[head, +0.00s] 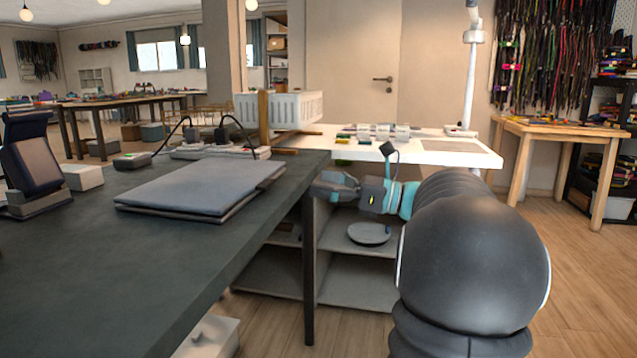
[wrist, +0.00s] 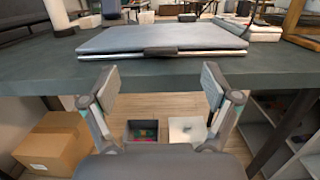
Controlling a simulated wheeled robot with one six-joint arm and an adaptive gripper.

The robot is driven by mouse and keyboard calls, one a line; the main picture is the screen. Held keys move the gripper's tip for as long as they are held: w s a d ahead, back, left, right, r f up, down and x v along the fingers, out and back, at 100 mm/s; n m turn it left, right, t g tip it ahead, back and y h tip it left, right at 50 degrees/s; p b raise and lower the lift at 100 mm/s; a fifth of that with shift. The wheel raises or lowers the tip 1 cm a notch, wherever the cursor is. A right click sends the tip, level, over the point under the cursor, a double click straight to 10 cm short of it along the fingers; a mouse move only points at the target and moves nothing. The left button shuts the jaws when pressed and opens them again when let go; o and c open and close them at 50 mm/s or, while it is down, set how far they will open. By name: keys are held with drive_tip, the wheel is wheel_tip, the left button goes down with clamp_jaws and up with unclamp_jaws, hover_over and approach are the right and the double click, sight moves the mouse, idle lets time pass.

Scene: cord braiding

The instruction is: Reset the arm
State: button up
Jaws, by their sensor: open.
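My gripper (wrist: 157,92) is open and empty in the wrist view, its two fingers spread wide in front of the dark table's near edge. A closed grey laptop or folder (wrist: 165,38) lies on the table beyond the fingertips, apart from them. In the head view my gripper (head: 322,186) is at the end of my arm, pointing left beside the dark table's right edge. The grey laptop or folder (head: 205,186) lies flat on that table, left of my gripper. The fingers are small and hard to make out there.
The dark table (head: 110,265) fills the left, with a black stand (head: 38,165) and a power strip with cables (head: 215,150) on it. A white table (head: 440,150) stands behind my arm. Under the dark table are shelves (head: 365,265) and a cardboard box (wrist: 55,143). Floor at right is clear.

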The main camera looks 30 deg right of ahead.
idle(0.4)
wheel_tip(320, 180, down, 12)
drive_tip(key=n+g+h, duration=0.3)
drive_tip(key=n+h, duration=0.1)
drive_tip(key=s+a+f+n+g+h+p, duration=0.2)
drive_tip(key=s+a+f+n+g+h, duration=0.2)
drive_tip(key=s+a+f+n, duration=0.25)
drive_tip(key=s+a+n+g+h+p, duration=0.35)
drive_tip(key=s+a+n+h, duration=0.25)
drive_tip(key=s+n, duration=0.55)
drive_tip(key=s+a+r+n+t+p, duration=0.2)
drive_tip(key=s+a+r+n+p, duration=0.2)
drive_tip(key=a, duration=0.3)
drive_tip(key=shift+s+a+r+n, duration=0.35)
drive_tip(key=shift+s+r+n, duration=0.05)
drive_tip(key=shift+s+r, duration=0.25)
